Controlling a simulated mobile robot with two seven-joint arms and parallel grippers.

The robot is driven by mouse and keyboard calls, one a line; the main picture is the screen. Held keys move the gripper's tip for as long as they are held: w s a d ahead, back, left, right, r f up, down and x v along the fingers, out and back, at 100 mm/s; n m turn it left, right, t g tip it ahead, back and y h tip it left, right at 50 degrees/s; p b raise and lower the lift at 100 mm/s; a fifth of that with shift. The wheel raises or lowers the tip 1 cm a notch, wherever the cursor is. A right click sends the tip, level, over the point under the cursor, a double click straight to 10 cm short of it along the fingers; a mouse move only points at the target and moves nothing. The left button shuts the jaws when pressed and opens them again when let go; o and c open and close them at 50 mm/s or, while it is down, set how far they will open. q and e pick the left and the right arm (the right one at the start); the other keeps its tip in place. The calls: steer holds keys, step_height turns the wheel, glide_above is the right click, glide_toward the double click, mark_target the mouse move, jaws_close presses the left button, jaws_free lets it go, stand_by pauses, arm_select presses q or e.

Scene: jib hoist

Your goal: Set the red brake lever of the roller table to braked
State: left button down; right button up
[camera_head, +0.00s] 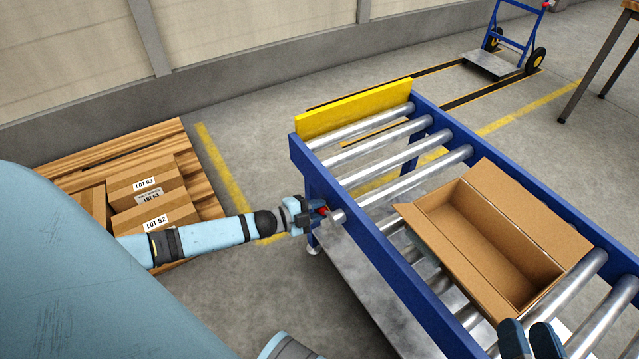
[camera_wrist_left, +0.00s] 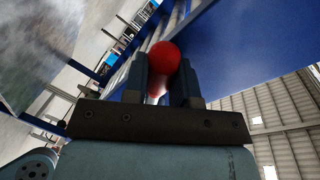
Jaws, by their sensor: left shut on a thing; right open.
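The red brake lever (camera_head: 324,210) is at the left side of the roller table (camera_head: 375,245), near the yellow end; only a bit of red shows in the head view. In the left wrist view its round red knob (camera_wrist_left: 164,57) sits between two dark fingers, with a pale stem below it. My left gripper (camera_head: 316,212), also in the left wrist view (camera_wrist_left: 162,82), is shut on the lever. The lever's pivot and any markings are hidden. My right gripper (camera_head: 530,338) is open at the bottom right, above the rollers near the box.
An open, empty cardboard box (camera_head: 490,240) stands on the rollers. A yellow end board (camera_head: 355,108) closes the table's far end. A pallet with cartons (camera_head: 155,195) is at the left. A blue hand truck (camera_head: 500,50) stands at the back right. The floor between pallet and table is clear.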

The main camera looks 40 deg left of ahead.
arm_select(q)
steer(key=shift+s+d+f+n+h+p, duration=0.25)
steer(key=shift+d+f+n, duration=0.4)
steer(key=shift+n, duration=0.5)
steer(key=shift+s+d+f+n+h+p, duration=0.15)
steer(key=shift+s+d+f+n+h, duration=0.2)
steer(key=shift+d+f+n, duration=0.6)
steer(key=shift+s+d+f+n+h+p, duration=0.2)
steer(key=shift+s+d+f+n+h, duration=0.15)
steer(key=shift+n, duration=1.05)
arm_select(e)
steer(key=shift+d+r+t, duration=0.15)
steer(key=shift+r+t, duration=0.35)
steer(key=shift+r, duration=0.9)
arm_select(q)
steer(key=shift+d, duration=0.1)
steer(key=c, duration=0.9)
jaws_free()
steer(key=shift+w, duration=0.1)
